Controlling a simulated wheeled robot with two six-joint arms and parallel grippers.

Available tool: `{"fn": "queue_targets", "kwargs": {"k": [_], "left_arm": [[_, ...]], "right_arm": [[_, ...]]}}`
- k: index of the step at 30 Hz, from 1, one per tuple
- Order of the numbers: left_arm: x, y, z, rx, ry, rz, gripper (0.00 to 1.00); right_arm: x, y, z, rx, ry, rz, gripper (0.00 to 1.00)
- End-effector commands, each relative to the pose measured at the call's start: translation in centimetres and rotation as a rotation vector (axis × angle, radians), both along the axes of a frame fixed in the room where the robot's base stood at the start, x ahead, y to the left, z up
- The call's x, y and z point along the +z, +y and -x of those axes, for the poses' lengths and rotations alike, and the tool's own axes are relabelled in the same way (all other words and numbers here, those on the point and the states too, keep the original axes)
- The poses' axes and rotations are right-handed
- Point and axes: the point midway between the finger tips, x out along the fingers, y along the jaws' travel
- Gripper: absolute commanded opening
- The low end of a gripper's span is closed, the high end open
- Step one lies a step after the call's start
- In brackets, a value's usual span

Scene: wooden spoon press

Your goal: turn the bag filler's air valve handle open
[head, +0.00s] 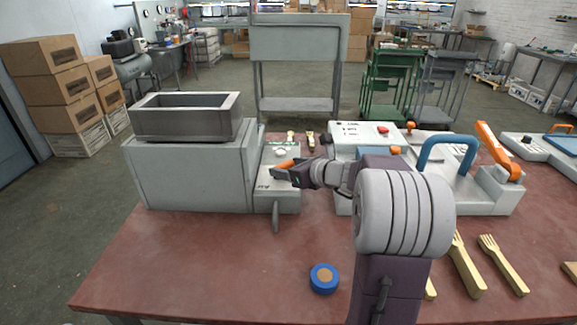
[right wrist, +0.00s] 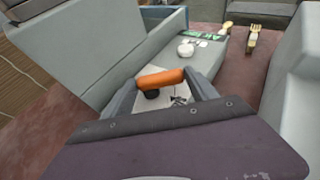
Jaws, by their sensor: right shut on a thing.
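The bag filler (head: 195,170) is a grey box with an open metal hopper on top, at the left of the table in the head view. Its side panel (head: 265,188) carries the air valve with an orange handle (head: 284,164). In the right wrist view the orange handle (right wrist: 160,79) lies crosswise above a black pivot, between my fingers. My right gripper (head: 288,174) is shut on the handle; it also shows in the right wrist view (right wrist: 158,88). A white round knob (right wrist: 186,50) sits behind the handle on the panel. My left gripper is not in view.
A press machine with a blue handle (head: 447,142) and an orange lever (head: 498,149) stands to the right. Wooden forks (head: 502,264) and a blue tape roll (head: 323,278) lie near the front. The table's front left (head: 190,265) is clear.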

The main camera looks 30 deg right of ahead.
Motion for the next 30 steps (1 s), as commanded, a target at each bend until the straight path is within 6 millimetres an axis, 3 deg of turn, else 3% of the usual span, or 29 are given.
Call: {"fn": "queue_targets", "kwargs": {"k": [8,21,30], "left_arm": [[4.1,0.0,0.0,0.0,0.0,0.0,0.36],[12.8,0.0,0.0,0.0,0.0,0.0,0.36],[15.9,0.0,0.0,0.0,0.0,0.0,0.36]], "right_arm": [[0.7,-0.5,-0.5,0.194,0.005,-0.003,0.27],[0.8,-0.7,-1.6,0.596,0.004,-0.003,0.27],[0.3,-0.7,-2.2,0.779,0.002,0.0,0.27]]}}
